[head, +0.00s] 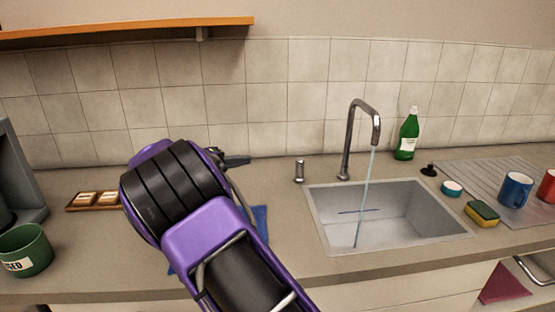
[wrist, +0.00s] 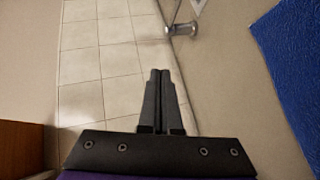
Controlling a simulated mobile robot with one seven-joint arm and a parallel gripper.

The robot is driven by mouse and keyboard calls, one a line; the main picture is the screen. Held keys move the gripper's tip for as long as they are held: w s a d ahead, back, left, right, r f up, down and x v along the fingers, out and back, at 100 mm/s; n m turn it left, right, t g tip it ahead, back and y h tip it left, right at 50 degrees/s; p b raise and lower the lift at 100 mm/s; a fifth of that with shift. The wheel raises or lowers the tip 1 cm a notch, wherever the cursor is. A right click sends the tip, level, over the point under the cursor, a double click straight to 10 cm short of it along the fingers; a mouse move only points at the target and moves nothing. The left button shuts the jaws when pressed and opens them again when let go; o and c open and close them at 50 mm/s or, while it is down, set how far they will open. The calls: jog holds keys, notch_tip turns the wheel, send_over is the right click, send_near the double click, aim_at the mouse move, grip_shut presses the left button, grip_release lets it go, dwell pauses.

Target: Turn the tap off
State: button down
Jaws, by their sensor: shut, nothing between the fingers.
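The tap (head: 360,135) is a chrome gooseneck behind the sink, and a thin stream of water (head: 366,190) runs from its spout into the basin. A short metal post (head: 299,171), which looks like the tap's handle, stands on the counter left of the spout. It also seems to show in the wrist view, as a metal post (wrist: 182,30) beyond my fingertips. My gripper (head: 237,160) is left of the post, above the counter near the tiled wall, and does not touch it. In the wrist view my gripper (wrist: 160,72) is shut and empty. My arm partly hides it in the head view.
The sink (head: 335,240) is set in the counter. A green bottle (head: 408,135), a sponge (head: 482,214), a blue mug (head: 515,190) and a red mug (head: 549,186) are to the right. A blue cloth (head: 261,222) lies under my arm.

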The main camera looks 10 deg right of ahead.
notch_tip(320, 180, down, 5)
jog(key=d+m+h, duration=0.1)
jog(key=d+h, duration=0.1)
send_near(300, 170)
jog(key=w, duration=0.3)
jog(key=w+d, duration=0.1)
jog(key=w, duration=0.1)
jog(key=shift+f, duration=0.2)
jog(key=shift+s+d+f, duration=0.1)
jog(key=shift+s+d, duration=0.1)
jog(key=shift+d, duration=0.35)
jog(key=shift+s+d+f, duration=0.1)
jog(key=shift+s+d, duration=0.1)
jog(key=shift+d, duration=0.35)
jog(key=shift+d+f, duration=0.15)
jog(key=shift+d, duration=0.35)
jog(key=shift+s, duration=0.1)
